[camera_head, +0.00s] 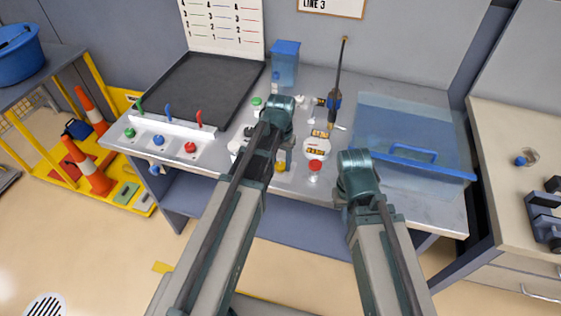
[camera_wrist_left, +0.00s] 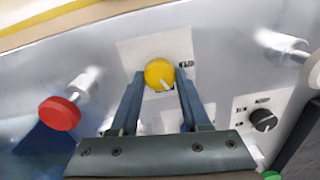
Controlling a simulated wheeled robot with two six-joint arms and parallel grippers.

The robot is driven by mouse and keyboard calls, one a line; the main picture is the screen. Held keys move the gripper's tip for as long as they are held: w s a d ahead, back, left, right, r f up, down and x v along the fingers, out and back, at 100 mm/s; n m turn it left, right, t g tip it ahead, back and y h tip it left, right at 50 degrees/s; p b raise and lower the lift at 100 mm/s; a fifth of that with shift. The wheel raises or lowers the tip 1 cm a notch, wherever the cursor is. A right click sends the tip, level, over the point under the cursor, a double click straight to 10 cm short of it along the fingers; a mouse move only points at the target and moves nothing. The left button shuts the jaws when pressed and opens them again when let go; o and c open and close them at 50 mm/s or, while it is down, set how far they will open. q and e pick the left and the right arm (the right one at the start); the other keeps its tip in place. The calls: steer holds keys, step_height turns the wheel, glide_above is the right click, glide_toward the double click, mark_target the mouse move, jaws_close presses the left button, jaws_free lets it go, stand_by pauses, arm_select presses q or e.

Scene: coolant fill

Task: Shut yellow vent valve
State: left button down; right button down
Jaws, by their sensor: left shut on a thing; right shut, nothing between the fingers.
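The yellow vent valve (camera_wrist_left: 160,73) is a round yellow knob with a white pointer mark, set on a pale square plate. My left gripper (camera_wrist_left: 158,80) has one finger on each side of the knob and is shut on it. The pointer mark slants toward the lower right in the left wrist view. In the head view the yellow knob (camera_head: 281,167) shows only partly beside my left arm. My right gripper (camera_head: 343,196) is shut and empty near the bench's front edge; its fingertips are mostly hidden by its wrist.
A red knob (camera_wrist_left: 59,113) on a white stem and a black dial (camera_wrist_left: 263,120) flank the valve. On the bench are a dark tray (camera_head: 200,90), a blue lidded container (camera_head: 285,65), a translucent blue box (camera_head: 405,125) and a row of coloured knobs at left.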

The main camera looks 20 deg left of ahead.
mark_target(281, 164)
arm_select(q)
steer(key=shift+m, duration=2.3)
steer(key=shift+c, duration=1.9)
jaws_free()
steer(key=shift+r, duration=0.1)
step_height(281, 164, up, 14)
steer(key=p, duration=1.3)
steer(key=shift+f+p, duration=0.2)
steer(key=shift+p, duration=0.2)
